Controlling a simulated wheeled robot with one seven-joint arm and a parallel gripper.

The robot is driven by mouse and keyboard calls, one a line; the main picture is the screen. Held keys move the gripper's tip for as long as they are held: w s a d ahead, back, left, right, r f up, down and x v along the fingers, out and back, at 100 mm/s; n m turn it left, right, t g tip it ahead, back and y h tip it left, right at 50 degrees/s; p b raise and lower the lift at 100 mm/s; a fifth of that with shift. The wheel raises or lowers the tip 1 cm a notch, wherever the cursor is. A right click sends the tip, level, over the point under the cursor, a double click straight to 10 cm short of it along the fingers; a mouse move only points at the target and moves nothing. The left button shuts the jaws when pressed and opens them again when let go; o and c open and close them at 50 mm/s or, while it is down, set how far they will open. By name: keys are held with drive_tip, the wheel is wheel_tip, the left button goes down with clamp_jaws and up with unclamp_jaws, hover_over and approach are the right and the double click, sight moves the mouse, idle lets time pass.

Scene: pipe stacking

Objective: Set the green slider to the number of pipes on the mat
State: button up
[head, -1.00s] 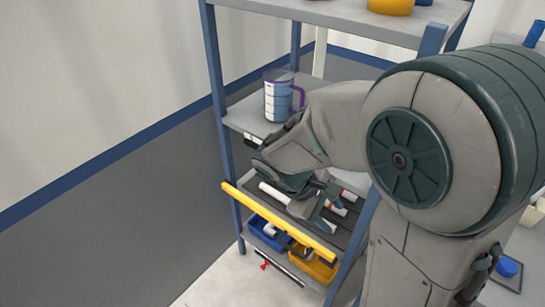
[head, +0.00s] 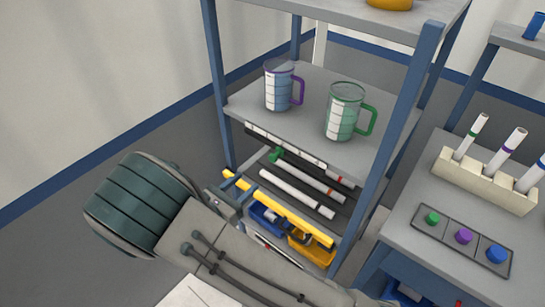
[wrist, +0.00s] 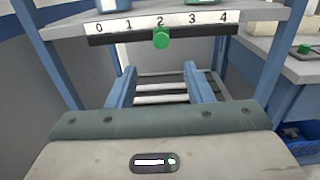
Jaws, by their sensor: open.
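The green slider (wrist: 161,38) is a round knob on a dark rail under a white scale (wrist: 140,24) marked 0 to 4. It stands at the 2. In the head view the slider (head: 276,155) shows at the shelf's front edge. White pipes (head: 297,194) lie on the dark mat (head: 340,220) on the shelf below; I make out about three, partly hidden by the shelf above. Pipes also show between my fingers in the wrist view (wrist: 161,99). My gripper (wrist: 159,76) is open and empty, in front of and below the slider, not touching it.
Two measuring jugs, purple-handled (head: 279,87) and green-handled (head: 344,115), stand on the shelf above the scale. A yellow bar (head: 290,215) runs before the mat, with blue and yellow bins below. A table at right holds a pipe rack (head: 480,180) and coloured buttons (head: 463,237).

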sight(272, 160)
drive_tip(key=p+x, duration=0.2)
drive_tip(key=x, duration=1.1)
drive_tip(key=shift+s, duration=0.1)
drive_tip(key=shift+c, duration=0.3)
clamp_jaws()
drive_tip(key=shift+s, duration=0.1)
